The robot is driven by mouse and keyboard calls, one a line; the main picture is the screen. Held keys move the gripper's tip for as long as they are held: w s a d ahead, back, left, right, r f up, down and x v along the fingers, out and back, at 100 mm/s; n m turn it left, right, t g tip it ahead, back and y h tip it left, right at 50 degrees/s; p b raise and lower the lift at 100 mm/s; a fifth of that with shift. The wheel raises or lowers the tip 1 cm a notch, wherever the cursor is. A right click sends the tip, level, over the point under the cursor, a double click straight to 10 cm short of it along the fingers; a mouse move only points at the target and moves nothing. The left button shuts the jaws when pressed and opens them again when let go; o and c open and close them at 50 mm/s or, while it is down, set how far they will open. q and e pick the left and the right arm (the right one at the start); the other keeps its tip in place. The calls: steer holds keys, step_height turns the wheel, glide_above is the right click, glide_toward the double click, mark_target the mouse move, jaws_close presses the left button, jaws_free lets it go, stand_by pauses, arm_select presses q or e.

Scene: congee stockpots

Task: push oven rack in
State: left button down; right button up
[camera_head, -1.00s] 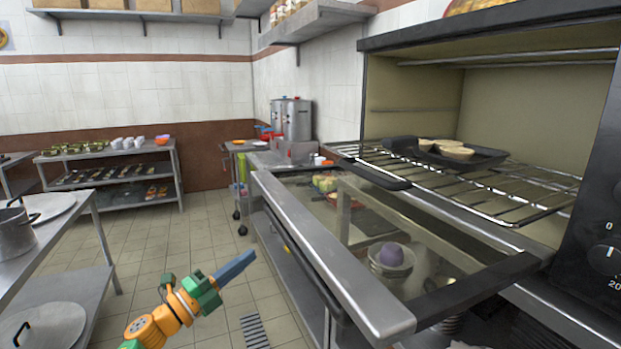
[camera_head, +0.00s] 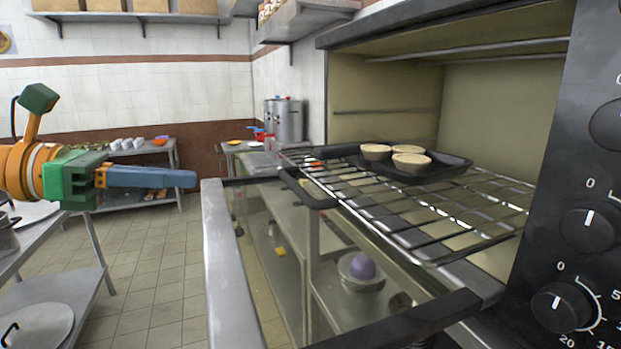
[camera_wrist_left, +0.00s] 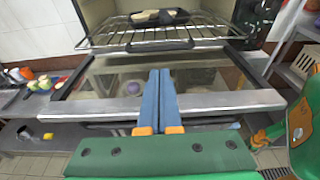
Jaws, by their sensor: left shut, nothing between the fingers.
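The oven rack (camera_head: 455,236) is a metal wire grid sticking out of the open oven (camera_head: 490,110) over the lowered glass door (camera_head: 275,215). A black tray (camera_head: 447,166) with small pale tarts (camera_head: 409,161) sits on the rack. The rack and the tray also show at the top of the left wrist view, with the rack (camera_wrist_left: 205,33) beyond the door. My left gripper (camera_head: 190,179) is shut and empty, left of the door and apart from the rack. Its blue fingers (camera_wrist_left: 159,100) point toward the rack in the wrist view.
Black oven knobs (camera_head: 560,305) are at the right. A purple round item (camera_head: 362,267) shows through the door glass. A steel table (camera_head: 85,270) stands at the left. Open tiled floor (camera_head: 165,260) lies between.

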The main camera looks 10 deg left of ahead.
mark_target(290, 186)
arm_select(q)
steer(key=x, duration=0.4)
steer(key=shift+w+d+f, duration=0.2)
steer(key=shift+d, duration=0.05)
steer(key=p+x, duration=0.1)
steer(key=x, duration=0.6)
steer(key=shift+r, duration=0.15)
steer(key=shift+w+d+f, duration=0.2)
steer(key=shift+w+d, duration=0.05)
steer(key=shift+d, duration=0.1)
arm_select(e)
steer(key=shift+a+r, duration=0.2)
steer(key=shift+r, duration=0.55)
arm_select(q)
steer(key=shift+w, duration=0.1)
steer(key=shift+d, duration=0.15)
arm_select(e)
steer(key=shift+r, duration=0.1)
